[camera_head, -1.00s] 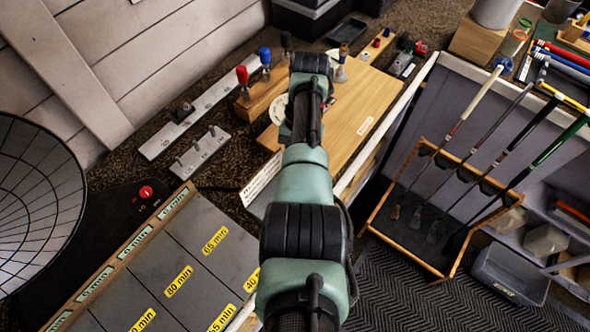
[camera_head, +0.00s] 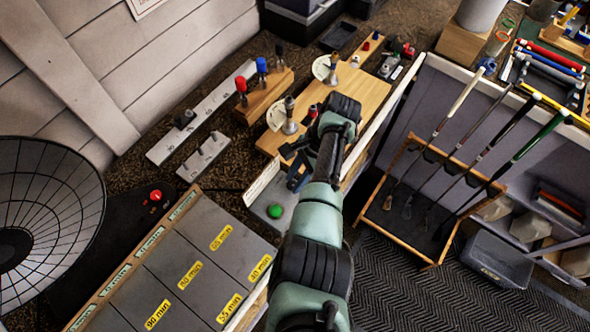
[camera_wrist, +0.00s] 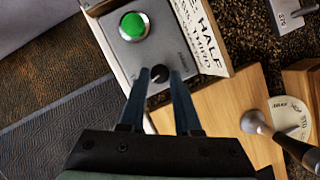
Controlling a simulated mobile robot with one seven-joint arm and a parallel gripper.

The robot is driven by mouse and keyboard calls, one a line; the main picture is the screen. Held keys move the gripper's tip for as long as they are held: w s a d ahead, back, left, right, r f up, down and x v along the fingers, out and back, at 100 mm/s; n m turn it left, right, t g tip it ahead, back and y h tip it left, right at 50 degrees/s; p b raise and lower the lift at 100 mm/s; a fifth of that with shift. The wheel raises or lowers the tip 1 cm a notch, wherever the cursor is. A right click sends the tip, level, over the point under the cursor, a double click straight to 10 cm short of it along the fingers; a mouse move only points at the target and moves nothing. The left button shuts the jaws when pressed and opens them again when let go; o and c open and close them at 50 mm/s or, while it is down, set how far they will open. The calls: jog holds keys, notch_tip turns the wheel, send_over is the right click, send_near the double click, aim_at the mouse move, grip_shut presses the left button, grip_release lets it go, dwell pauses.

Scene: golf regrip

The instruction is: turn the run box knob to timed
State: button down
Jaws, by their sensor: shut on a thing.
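The run box (camera_wrist: 118,45) is a grey box with a lit green button (camera_wrist: 134,26) and a small black knob (camera_wrist: 160,74). Small lettering beside the knob is too small to read surely, and which setting it points to cannot be told. My gripper (camera_wrist: 159,78) has its two dark blue fingers on either side of the knob, shut on it. In the head view the box (camera_head: 262,203) and its green button (camera_head: 275,211) show beside my arm. My gripper (camera_head: 294,172) is partly hidden there by my wrist, and the knob is hidden.
A white sign (camera_wrist: 208,40) stands along one side of the box. A wooden board (camera_wrist: 225,105) with a knobbed post and white dial lies beside it. A rack of golf clubs (camera_head: 420,205) stands at right.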

jog(key=shift+s+m+t+p, duration=0.25)
jog(key=shift+m+t+p, duration=0.25)
jog(key=shift+m+p, duration=0.85)
jog(key=shift+f+m, duration=0.1)
jog(key=shift+m, duration=0.15)
jog(key=c, duration=0.9)
grip_release()
jog(key=shift+w, duration=0.1)
jog(key=b+v, duration=0.2)
jog(key=v, duration=1.1)
jog(key=shift+d, duration=0.15)
